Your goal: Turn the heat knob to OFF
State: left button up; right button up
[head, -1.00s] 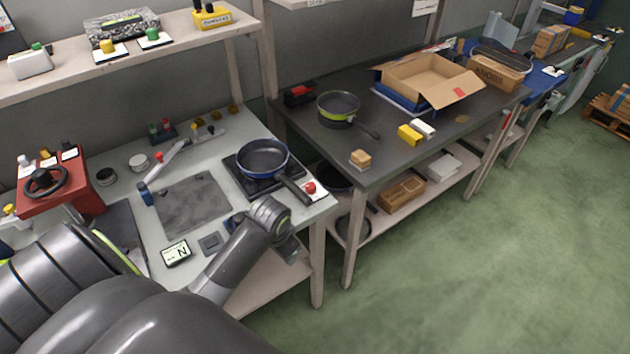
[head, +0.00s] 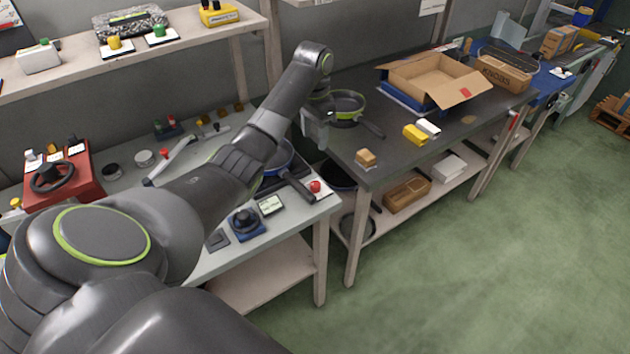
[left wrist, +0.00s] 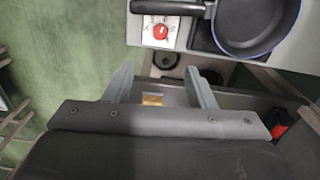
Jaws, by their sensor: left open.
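A red knob (head: 315,187) sits on a white plate at the bench's front right corner, beside the blue-rimmed pan (head: 281,157) on its dark burner. In the left wrist view the red knob (left wrist: 160,31) is at the top, with the pan (left wrist: 256,24) to its right. The knob's setting is too small to read. My left gripper (head: 317,130) is above the gap between the bench and the dark table, higher than the knob and clear of it. In the left wrist view the gripper's fingers (left wrist: 158,78) are apart and empty. My right gripper is not in view.
A black dial on a blue base (head: 246,222) and a small display (head: 270,205) are on the bench's front edge. A green-rimmed pan (head: 348,105), a small brown block (head: 366,158) and an open carton (head: 432,80) are on the dark table. My left arm hides much of the bench.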

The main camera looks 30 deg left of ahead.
pick_arm(q)
jog(key=b, duration=0.8)
send_over(315, 184)
notch_tip(315, 184, down, 10)
jog(key=shift+a+r, duration=0.1)
jog(key=shift+r, duration=0.1)
notch_tip(315, 184, down, 8)
jog(key=shift+r+p, duration=0.1)
jog(key=shift+p, duration=0.35)
